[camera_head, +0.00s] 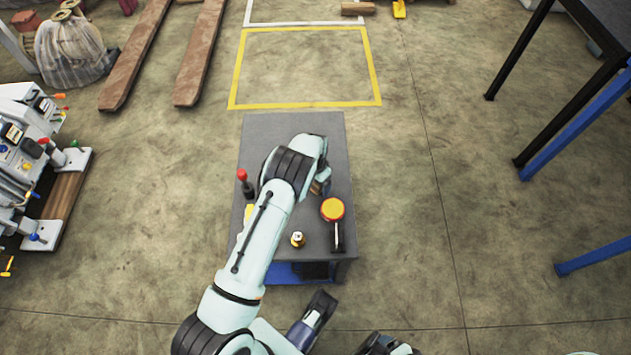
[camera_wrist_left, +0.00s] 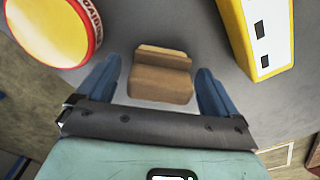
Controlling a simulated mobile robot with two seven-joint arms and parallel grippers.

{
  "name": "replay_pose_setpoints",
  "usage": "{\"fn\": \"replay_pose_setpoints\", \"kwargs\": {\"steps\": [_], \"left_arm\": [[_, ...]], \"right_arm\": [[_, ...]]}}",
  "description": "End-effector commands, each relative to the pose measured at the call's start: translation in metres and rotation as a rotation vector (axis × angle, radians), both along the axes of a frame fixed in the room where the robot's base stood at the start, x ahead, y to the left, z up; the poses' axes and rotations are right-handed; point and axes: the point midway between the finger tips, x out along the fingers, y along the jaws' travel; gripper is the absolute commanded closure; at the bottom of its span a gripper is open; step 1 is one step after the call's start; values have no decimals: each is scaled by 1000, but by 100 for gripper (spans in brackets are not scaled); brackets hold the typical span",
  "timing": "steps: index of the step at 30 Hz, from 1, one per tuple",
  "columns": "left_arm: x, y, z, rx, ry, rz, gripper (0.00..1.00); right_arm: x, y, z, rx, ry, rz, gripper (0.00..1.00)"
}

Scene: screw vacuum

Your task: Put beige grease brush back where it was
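The beige grease brush (camera_wrist_left: 160,82) shows in the left wrist view as a brown, stepped block between my left gripper's two blue fingers (camera_wrist_left: 160,88). A narrow gap shows on each side of it, so the gripper looks open around it. In the head view my left gripper (camera_head: 322,184) is over the right part of the grey table top (camera_head: 270,130), pointing down. Only a small brown piece of the brush (camera_head: 316,187) shows there; the rest is hidden by my arm. Dark parts at the bottom edge may be my right arm; its fingers are not clear.
A round yellow can with a red rim (camera_head: 333,208) stands close to the gripper, also in the wrist view (camera_wrist_left: 48,28). A yellow item (camera_wrist_left: 256,35) is at upper right in the wrist view.

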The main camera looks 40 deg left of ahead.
Motion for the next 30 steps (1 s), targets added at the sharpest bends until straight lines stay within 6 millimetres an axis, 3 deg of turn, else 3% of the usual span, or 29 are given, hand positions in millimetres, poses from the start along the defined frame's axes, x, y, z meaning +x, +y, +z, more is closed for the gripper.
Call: {"fn": "replay_pose_setpoints", "kwargs": {"steps": [7,21,30], "left_arm": [[1,0,15,0,-2,0,6],[0,0,107,0,-2,0,6],[-1,0,122,-1,1,1,6]], "right_arm": [[-5,2,5,7,13,6,6],[-30,14,25,38,81,34,6],[-34,15,28,43,92,38,6]]}}
